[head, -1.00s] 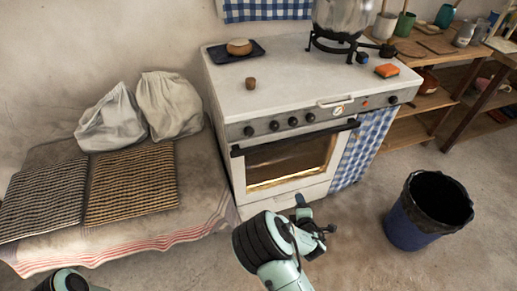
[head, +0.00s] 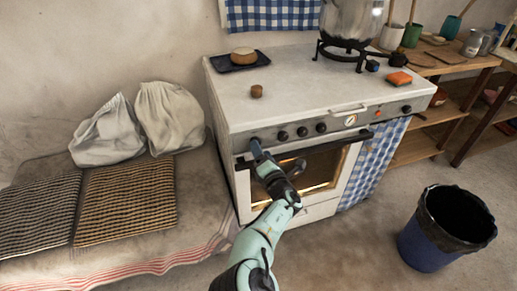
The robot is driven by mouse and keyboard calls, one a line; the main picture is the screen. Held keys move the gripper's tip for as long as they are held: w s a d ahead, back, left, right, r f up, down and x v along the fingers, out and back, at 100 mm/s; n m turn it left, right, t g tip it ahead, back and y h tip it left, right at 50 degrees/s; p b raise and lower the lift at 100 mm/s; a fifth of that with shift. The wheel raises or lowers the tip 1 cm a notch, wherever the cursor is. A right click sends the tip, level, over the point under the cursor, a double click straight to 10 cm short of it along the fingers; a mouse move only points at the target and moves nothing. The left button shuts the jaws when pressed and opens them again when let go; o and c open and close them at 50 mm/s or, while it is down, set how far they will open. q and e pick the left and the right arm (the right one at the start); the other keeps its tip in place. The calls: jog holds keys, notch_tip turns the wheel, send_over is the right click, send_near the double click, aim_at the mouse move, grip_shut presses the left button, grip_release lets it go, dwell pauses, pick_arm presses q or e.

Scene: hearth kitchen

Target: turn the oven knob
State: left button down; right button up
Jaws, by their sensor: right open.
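The white oven (head: 300,95) stands against the wall with a grey control strip along its front edge. Several dark knobs show on the strip, such as one left of centre (head: 283,135) and one in the middle (head: 302,131). The leftmost knob's place is covered by a fingertip of my right gripper (head: 273,158). That gripper is open, in front of the oven door handle and just below the strip. One finger reaches up to the strip's left end; whether it touches a knob I cannot tell. My left gripper is out of view.
A pot (head: 350,20) stands on a burner at the back right of the oven top. A blue bin (head: 425,250) stands on the floor at right.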

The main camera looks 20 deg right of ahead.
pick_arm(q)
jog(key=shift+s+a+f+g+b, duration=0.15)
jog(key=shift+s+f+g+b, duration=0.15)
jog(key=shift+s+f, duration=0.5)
pick_arm(e)
jog(key=shift+w, duration=1.7)
jog(key=c, duration=1.1)
jog(key=shift+o, duration=0.2)
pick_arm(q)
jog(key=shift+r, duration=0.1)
